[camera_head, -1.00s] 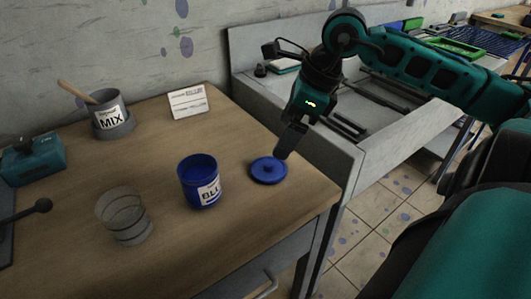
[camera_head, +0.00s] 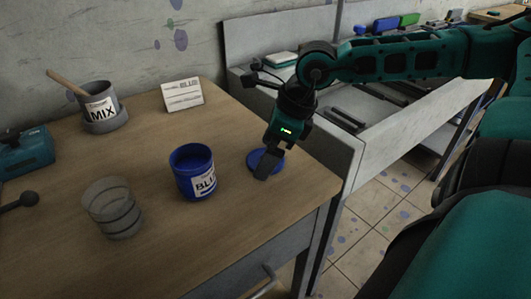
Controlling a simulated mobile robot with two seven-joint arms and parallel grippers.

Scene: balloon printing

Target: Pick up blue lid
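The blue lid (camera_head: 254,156) lies flat on the wooden table, right of the open blue jar (camera_head: 194,173) labelled "BLU...". My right gripper (camera_head: 263,172) points down over the lid, and its fingers hide the lid's middle and knob. I cannot tell whether the fingers touch the lid or how far apart they are. My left gripper is not in view.
A clear glass (camera_head: 113,209) stands left of the jar. A grey MIX pot (camera_head: 102,108) with a wooden handle and a white card (camera_head: 183,95) stand at the back. A grey-walled bench (camera_head: 330,150) borders the table on the right.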

